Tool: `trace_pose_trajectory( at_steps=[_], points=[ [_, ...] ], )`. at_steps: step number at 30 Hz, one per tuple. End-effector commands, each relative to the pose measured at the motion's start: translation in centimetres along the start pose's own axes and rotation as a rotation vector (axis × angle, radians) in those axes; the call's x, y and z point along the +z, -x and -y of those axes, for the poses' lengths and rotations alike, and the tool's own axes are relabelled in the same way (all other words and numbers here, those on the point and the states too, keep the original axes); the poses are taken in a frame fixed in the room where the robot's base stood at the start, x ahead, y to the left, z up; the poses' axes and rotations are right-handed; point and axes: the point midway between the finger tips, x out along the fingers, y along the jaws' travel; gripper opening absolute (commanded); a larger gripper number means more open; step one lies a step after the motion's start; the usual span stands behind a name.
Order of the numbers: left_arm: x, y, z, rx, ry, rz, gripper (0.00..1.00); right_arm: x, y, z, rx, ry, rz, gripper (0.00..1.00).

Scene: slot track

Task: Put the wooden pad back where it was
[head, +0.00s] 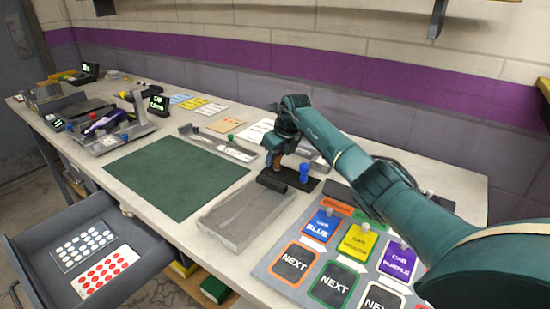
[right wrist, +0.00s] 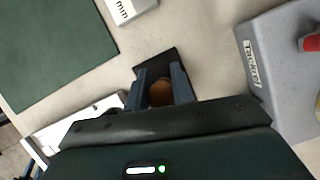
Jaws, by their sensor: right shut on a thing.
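My right gripper (head: 277,168) is shut on a small brown wooden piece (head: 277,161), which I take to be the wooden pad. In the right wrist view the piece (right wrist: 160,93) shows as a rounded brown top between the two fingers (right wrist: 158,88); its underside is hidden. A dark flat plate (right wrist: 150,62) lies beyond the fingers. In the head view the gripper is low over the worktop, beside a black block (head: 272,182) and a blue peg (head: 304,173). I cannot tell whether the piece touches the surface. My left gripper is out of view.
A grey tray (head: 225,232) and a green mat (head: 175,175) lie left of the gripper. A board with coloured cards (head: 333,288) is at the front right. An open drawer (head: 40,245) juts out at left. A grey block with a red knob (right wrist: 285,70) stands close by.

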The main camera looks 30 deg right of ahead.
Motion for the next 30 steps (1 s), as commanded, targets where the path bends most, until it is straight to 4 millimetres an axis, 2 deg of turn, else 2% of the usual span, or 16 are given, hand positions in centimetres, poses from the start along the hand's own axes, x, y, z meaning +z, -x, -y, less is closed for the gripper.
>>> trace_pose_trajectory(
  at_steps=[11,12,19,26,30],
  points=[
    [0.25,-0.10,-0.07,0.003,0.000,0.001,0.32,-0.28,-0.70,0.03,-0.001,0.000,0.001,0.01],
    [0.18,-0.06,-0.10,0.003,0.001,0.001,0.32,-0.25,-0.64,0.02,-0.001,0.000,0.002,0.26],
    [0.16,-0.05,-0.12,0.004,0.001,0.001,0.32,-0.24,-0.61,0.02,-0.001,0.000,0.001,0.45],
    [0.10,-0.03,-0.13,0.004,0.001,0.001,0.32,-0.21,-0.55,0.01,-0.001,0.000,0.001,0.46],
    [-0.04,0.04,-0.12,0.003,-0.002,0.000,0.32,-0.09,0.25,0.09,-0.002,0.002,0.002,0.46]
  ],
)
